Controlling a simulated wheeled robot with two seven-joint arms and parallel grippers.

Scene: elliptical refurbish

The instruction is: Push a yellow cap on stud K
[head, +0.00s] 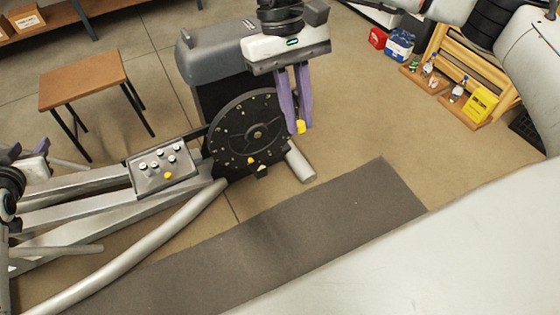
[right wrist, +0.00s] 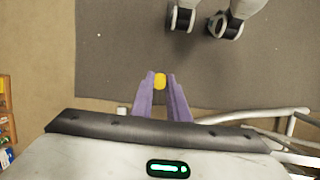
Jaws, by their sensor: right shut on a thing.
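My right gripper (head: 300,124) points down just right of the black round disc (head: 232,140) of the elliptical machine. It is shut on a small yellow cap (head: 301,127), which also shows between the purple fingertips in the right wrist view (right wrist: 160,81). The cap is apart from the disc. The disc carries several small studs around its face, and a yellow cap (head: 250,160) sits low on it. I cannot read any letters, so stud K cannot be told. My left gripper (head: 25,152) is partly seen at the left edge, its fingers unclear.
A grey tray (head: 143,184) left of the disc holds several white-topped pieces and a yellow one (head: 168,176). Long grey machine rails (head: 90,205) run left. A dark mat (head: 300,215) lies in front. A brown table (head: 85,79) and a wooden rack (head: 470,70) stand farther off.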

